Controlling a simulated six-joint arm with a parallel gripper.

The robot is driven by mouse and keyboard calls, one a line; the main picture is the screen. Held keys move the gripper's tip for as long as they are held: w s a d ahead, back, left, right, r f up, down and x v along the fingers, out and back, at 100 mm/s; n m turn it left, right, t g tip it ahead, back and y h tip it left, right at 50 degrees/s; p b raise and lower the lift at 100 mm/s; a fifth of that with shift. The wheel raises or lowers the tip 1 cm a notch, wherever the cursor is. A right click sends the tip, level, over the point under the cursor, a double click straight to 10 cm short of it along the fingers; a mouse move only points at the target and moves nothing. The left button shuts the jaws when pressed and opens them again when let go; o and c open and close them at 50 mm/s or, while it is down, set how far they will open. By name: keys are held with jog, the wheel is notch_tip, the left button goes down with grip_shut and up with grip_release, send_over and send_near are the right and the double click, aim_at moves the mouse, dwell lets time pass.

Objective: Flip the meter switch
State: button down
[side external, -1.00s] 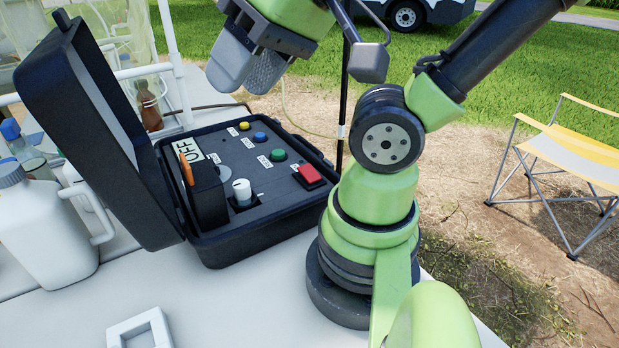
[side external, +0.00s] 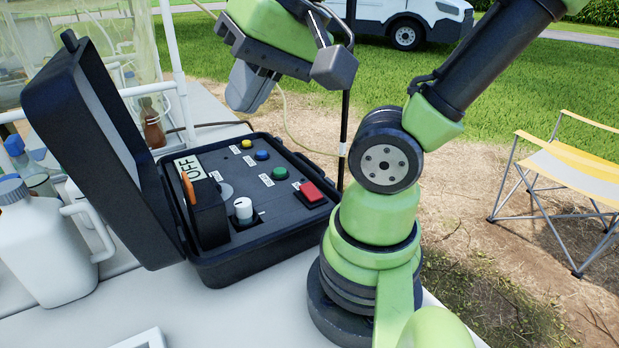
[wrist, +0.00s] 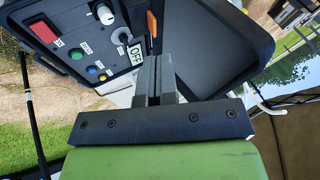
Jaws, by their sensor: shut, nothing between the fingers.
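The meter is an open black case (side external: 262,235) with a dark panel and a tilted-up lid (side external: 85,140). Its label or display (side external: 188,167) reads OFF. Beside it a black block carries an orange lever (side external: 188,190), apparently the switch; it stands up from the block. In the wrist view the orange lever (wrist: 152,22) shows just beyond my fingertips, partly hidden. My gripper (side external: 243,103) is above and behind the case in the side view, apart from the panel. Its fingers also show in the wrist view (wrist: 154,62), shut together and empty.
The panel holds a white knob (side external: 243,210), a red button (side external: 311,192) and small yellow, blue and green buttons. The raised lid bounds the panel on the left. A white jug (side external: 40,245) and a brown bottle (side external: 152,125) stand left of it.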

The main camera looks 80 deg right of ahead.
jog(key=w+d+f+m+g+h, duration=0.15)
jog(key=d+m, duration=0.35)
jog(key=m, duration=0.5)
jog(key=m+g+y, duration=0.2)
jog(key=m+g, duration=0.5)
jog(key=m, duration=2)
send_over(310, 188)
jog(key=w+d, duration=0.1)
jog(key=d, duration=0.1)
notch_tip(310, 188, down, 6)
jog(key=shift+w+a, duration=0.15)
jog(key=shift+a, duration=0.1)
jog(key=shift+f+t, duration=0.15)
jog(key=shift+t, duration=0.1)
jog(key=x, duration=1.2)
jog(key=shift+w+d, duration=0.25)
jog(key=shift+d, duration=0.1)
jog(key=shift+w+d+f, duration=0.15)
jog(key=shift+d+f, duration=0.05)
jog(key=shift+f, duration=0.65)
